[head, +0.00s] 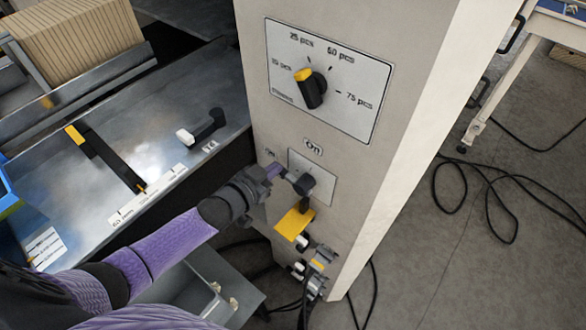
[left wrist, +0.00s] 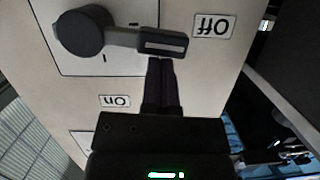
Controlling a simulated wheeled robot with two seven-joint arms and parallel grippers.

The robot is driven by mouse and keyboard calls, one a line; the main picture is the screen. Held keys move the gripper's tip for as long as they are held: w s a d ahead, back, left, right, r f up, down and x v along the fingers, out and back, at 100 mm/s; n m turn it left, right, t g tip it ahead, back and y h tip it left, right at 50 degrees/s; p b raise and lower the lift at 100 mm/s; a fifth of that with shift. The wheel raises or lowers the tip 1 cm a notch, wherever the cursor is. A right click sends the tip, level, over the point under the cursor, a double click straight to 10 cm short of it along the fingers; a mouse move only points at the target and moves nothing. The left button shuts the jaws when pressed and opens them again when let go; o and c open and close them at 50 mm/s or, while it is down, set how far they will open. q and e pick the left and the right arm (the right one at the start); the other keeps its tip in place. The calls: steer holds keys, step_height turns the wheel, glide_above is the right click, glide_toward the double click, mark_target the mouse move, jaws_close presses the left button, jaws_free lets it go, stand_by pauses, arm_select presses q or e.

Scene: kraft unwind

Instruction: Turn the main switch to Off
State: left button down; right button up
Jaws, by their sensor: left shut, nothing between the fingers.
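The main switch is a dark rotary handle (head: 304,184) on a pale plate on the white cabinet's front, below the "On" label (head: 313,147). In the left wrist view its handle (left wrist: 122,36) reaches from its round hub toward the right, its tip just short of and slightly below the "Off" label (left wrist: 213,26). The "On" label (left wrist: 115,101) is lower left there. My left gripper (head: 280,171) is shut and empty. Its fingertips (left wrist: 161,62) are right at the handle's end, on its "On" side; whether they touch is unclear. My right gripper is not in view.
A piece-count dial (head: 312,88) with a yellow tip sits above the switch. A yellow block (head: 294,222) and plug connectors (head: 318,262) are below it. A metal table with a small dark lever (head: 208,125) stands left. Cables (head: 497,190) lie on the floor right.

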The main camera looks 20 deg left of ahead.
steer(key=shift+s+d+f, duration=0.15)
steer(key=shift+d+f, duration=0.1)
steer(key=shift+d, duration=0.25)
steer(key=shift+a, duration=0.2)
